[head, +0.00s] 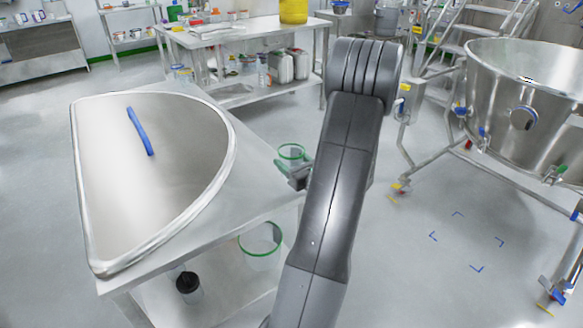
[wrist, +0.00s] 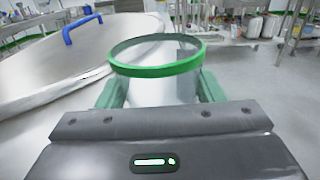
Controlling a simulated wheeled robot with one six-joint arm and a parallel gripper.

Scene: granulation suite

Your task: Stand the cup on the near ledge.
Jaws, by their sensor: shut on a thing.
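The cup is clear with a green rim. In the wrist view the cup (wrist: 165,85) stands upright between the two green fingers of my gripper (wrist: 160,92), which is shut on it. In the head view the cup (head: 291,153) shows just left of my arm, at the right edge of the steel table, and my gripper (head: 294,172) is partly hidden behind the arm. The table's bare steel strip (head: 262,172) runs beside a large half-round steel lid with a blue handle (head: 140,131). I cannot tell whether the cup's base touches the table.
The lid (head: 185,190) covers most of the table top. A larger green-rimmed clear container (head: 261,246) and a dark-topped jar (head: 188,287) are on the lower shelf. A big steel vessel (head: 520,90) stands at the right. The floor between is open.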

